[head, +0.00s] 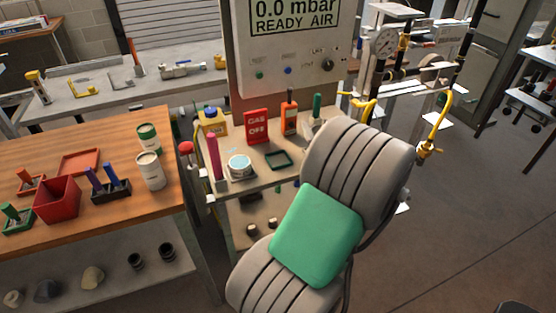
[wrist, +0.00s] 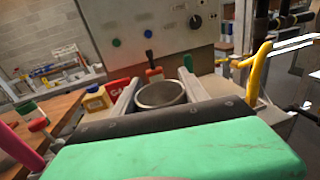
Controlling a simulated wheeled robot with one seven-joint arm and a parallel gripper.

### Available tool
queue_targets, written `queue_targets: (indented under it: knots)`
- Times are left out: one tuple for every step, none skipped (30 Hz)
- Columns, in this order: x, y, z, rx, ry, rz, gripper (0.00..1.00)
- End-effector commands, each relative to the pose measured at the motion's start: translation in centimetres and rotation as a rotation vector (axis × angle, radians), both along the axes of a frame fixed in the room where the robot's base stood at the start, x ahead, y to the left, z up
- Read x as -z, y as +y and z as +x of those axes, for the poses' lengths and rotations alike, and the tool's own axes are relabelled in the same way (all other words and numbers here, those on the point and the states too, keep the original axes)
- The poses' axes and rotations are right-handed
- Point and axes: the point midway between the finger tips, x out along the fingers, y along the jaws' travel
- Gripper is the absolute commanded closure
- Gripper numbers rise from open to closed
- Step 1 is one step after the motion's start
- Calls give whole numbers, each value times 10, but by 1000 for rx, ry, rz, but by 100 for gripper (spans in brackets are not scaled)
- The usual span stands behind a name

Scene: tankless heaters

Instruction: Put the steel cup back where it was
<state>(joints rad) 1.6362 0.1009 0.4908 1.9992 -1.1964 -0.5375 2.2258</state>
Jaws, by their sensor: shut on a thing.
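The steel cup (wrist: 160,96) shows in the wrist view as a round grey metal rim, open side up, between my two fingers. My gripper (wrist: 158,88) is shut on it. In the head view my arm hides most of the gripper, and I cannot make out the cup clearly. The cup is over or near the back right of the small grey bench (head: 258,182) under the gauge panel; whether it touches the surface I cannot tell. A green square outline (head: 278,159) lies empty on that bench.
On the bench stand a red GAS OFF sign (head: 256,127), an orange device (head: 289,115), a yellow bottle (head: 212,121), a pink rod (head: 214,158) and a blue-topped container (head: 240,166). The panel (head: 290,50) rises behind. Yellow-handled piping (head: 432,130) is at right. A wooden table (head: 100,215) is left.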

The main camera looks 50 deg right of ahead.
Motion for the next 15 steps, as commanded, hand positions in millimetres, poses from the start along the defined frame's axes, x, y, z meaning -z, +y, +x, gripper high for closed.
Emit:
queue_targets:
  knots:
    - [0,0,0,0,-1,-1,95]
    - [0,0,1,-1,-1,-1,95]
    - [2,1,5,-2,0,0,95]
    - [3,1,9,-3,0,1,95]
    - [6,1,14,-3,0,1,95]
    - [10,3,24,-6,0,3,95]
    - [13,3,32,-6,0,3,95]
    - [17,4,40,-6,-1,2,95]
    - [22,5,52,-7,0,3,95]
    - [26,6,61,-7,0,3,95]
    - [30,6,69,-7,1,2,95]
    - [34,7,80,-6,1,2,95]
    - [38,7,89,-5,0,3,95]
    - [43,8,97,-4,0,1,95]
    - [58,7,103,-2,1,5,95]
